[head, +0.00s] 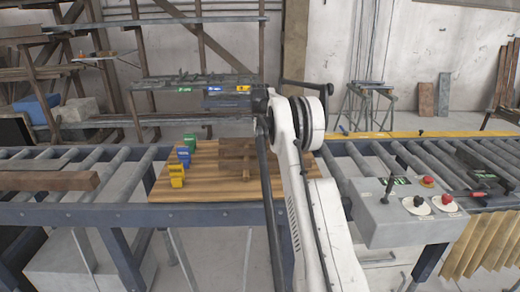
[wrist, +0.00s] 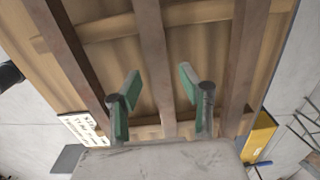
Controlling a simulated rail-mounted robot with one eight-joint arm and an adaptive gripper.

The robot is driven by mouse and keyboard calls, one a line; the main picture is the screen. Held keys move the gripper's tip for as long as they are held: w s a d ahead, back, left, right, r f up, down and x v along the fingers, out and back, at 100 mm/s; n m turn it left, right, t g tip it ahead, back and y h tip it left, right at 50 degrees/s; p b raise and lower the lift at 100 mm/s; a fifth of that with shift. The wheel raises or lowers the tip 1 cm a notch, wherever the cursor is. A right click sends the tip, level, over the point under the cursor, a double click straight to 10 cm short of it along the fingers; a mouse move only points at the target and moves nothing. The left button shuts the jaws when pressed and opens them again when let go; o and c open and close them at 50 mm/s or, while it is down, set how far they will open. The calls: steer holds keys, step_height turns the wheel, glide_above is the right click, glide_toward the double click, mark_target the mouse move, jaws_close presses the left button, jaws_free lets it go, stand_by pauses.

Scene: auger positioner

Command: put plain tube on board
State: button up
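A striped wooden board (head: 215,188) lies across the rollers in the middle of the head view. A brown wooden frame (head: 237,152) stands on it, partly hidden by my arm. In the wrist view, my gripper (wrist: 158,92) is open, its two green-padded fingers apart with nothing between the pads. Beyond the fingers are brown bars over a lighter wooden surface; the middle bar (wrist: 151,45) lines up with the gap. I cannot tell whether it touches a finger. I cannot make out a plain tube for certain. My gripper cannot be made out in the head view.
Green (head: 190,141), blue (head: 183,157) and yellow (head: 177,176) blocks stand along the board's left side. A brown beam (head: 45,181) lies on the left rollers. A control box (head: 405,215) stands at right. The wrist view shows a white label (wrist: 84,130) and a yellow object (wrist: 259,138).

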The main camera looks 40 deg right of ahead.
step_height(320, 180, up, 11)
steer(key=s+a+r+n+t, duration=0.1)
steer(key=a+r+n, duration=0.2)
steer(key=a+r, duration=0.3)
steer(key=s+a+r+n, duration=0.2)
steer(key=a+r+n, duration=0.15)
steer(key=a, duration=0.45)
steer(key=s+a+r+n+t+h, duration=0.1)
steer(key=s+a+r+n, duration=0.15)
steer(key=s+a, duration=0.35)
steer(key=s+a+r+n+t, duration=0.1)
steer(key=s+a+r+n, duration=0.15)
steer(key=a, duration=0.65)
steer(key=s+a+f+n+t, duration=0.25)
steer(key=s+a+n, duration=0.45)
steer(key=s+a, duration=0.6)
steer(key=s+a+f+n+t, duration=0.1)
steer(key=s+a+f+n, duration=0.2)
steer(key=s+f, duration=0.3)
steer(key=s+a+f+n+y, duration=0.1)
steer(key=s+a+f+n, duration=0.2)
steer(key=s, duration=0.7)
step_height(320, 180, down, 3)
steer(key=shift+s+r+n+t+b, duration=0.15)
steer(key=shift+s+n+t+b, duration=0.2)
steer(key=shift+n+b, duration=0.15)
